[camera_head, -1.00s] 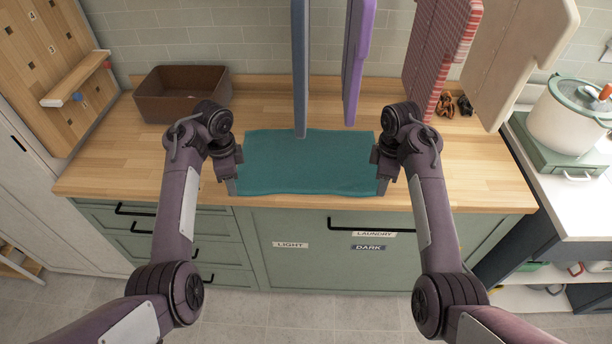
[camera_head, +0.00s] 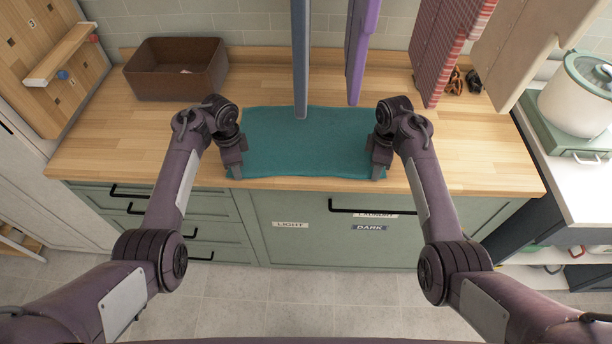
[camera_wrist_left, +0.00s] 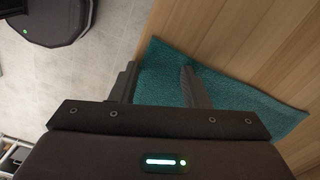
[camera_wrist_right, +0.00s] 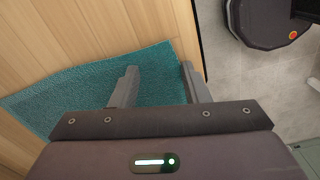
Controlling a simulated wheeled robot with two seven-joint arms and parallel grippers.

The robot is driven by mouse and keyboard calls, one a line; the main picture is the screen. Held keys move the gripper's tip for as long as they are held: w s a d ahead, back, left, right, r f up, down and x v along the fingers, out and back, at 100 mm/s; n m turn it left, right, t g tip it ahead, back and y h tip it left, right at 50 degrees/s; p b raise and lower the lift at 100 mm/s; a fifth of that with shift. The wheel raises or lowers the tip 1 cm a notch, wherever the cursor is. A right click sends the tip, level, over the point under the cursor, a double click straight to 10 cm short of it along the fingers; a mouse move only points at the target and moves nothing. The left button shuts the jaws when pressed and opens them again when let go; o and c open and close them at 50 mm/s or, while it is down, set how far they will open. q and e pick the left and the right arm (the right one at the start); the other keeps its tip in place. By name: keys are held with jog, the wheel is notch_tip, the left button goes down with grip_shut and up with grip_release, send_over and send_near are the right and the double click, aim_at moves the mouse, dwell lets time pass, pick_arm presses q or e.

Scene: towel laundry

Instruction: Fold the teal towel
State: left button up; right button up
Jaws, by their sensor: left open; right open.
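The teal towel (camera_head: 310,145) lies flat and spread on the wooden counter, its near edge close to the counter's front edge. My left gripper (camera_head: 236,172) is at its near left corner; my right gripper (camera_head: 378,172) is at its near right corner. In the left wrist view the open fingers (camera_wrist_left: 158,85) straddle the towel (camera_wrist_left: 225,90) edge, one finger over the cloth and one off it. In the right wrist view the open fingers (camera_wrist_right: 160,82) show one over the towel (camera_wrist_right: 75,95) and one past its edge. Whether the fingertips touch the cloth is unclear.
A brown bin (camera_head: 175,70) stands at the back left of the counter (camera_head: 110,135). Grey (camera_head: 300,60), purple (camera_head: 360,50), red-checked (camera_head: 445,45) and cream (camera_head: 520,45) cloths hang above the back. A white pot (camera_head: 580,95) stands at right. Drawers below carry labels.

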pick_arm(q)
jog(key=shift+s, duration=0.2)
pick_arm(e)
jog(key=shift+s+r, duration=0.1)
jog(key=shift+s, duration=0.1)
pick_arm(q)
jog(key=shift+f, duration=0.2)
pick_arm(e)
jog(key=shift+f, duration=0.3)
pick_arm(q)
grip_shut()
pick_arm(e)
jog(key=shift+r, duration=0.1)
grip_shut()
pick_arm(q)
jog(key=shift+r, duration=0.2)
pick_arm(e)
jog(key=shift+r, duration=0.1)
